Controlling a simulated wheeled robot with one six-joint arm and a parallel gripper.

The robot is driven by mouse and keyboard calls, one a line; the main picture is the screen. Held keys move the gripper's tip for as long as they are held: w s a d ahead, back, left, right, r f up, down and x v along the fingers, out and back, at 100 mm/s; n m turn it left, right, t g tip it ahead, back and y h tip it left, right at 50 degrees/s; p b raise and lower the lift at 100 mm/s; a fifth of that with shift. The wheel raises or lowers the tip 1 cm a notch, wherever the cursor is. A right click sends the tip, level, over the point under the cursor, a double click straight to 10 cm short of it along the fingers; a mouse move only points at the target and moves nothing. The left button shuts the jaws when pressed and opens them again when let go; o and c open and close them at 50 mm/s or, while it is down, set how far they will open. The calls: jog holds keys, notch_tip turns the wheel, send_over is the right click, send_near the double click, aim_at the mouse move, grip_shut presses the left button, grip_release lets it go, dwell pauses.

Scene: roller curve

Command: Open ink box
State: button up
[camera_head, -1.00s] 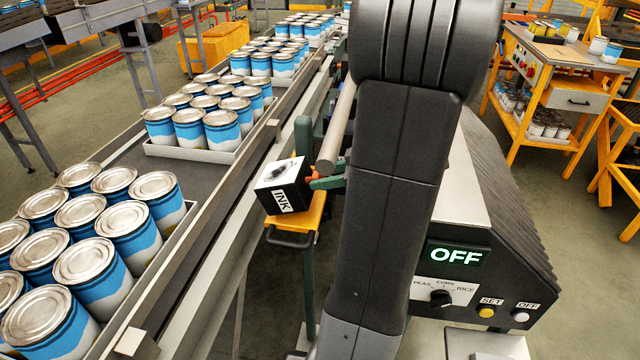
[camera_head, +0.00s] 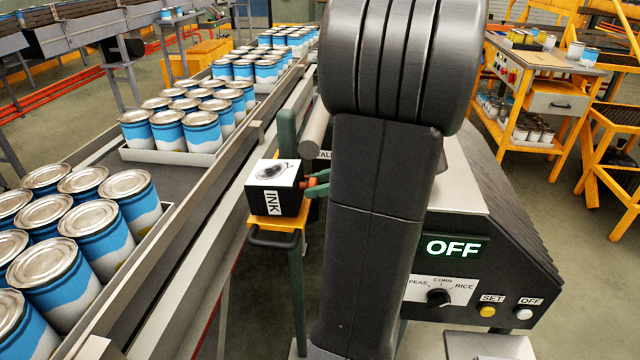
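The ink box (camera_head: 277,197) is a black cube with a white "INK" label on its front. Its top face is white with a dark round mark; I cannot tell whether this is a printed lid or an opening. It sits on a yellow bracket beside the conveyor. A small red-orange piece (camera_head: 308,183) shows at its right side. Green finger-like parts, which look like my gripper (camera_head: 319,184), are close to that piece, at the box's right. My arm hides the rest of the gripper. I cannot tell whether the fingers touch or grip the red piece.
A conveyor (camera_head: 190,215) with trays of blue-and-white cans runs along the left. A green post (camera_head: 288,140) rises just behind the box. A black machine (camera_head: 500,265) with a lit "OFF" display and a dial stands at right. A yellow bench (camera_head: 540,90) is farther back.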

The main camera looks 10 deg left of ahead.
jog(key=o, duration=0.3)
notch_tip(320, 180, up, 10)
dwell(0.5)
notch_tip(320, 180, down, 9)
jog(key=shift+w+a+f+p, duration=0.1)
jog(key=shift+p, duration=0.45)
jog(key=shift+a+p, duration=0.15)
jog(key=shift+p, duration=0.3)
jog(key=shift+r, duration=0.2)
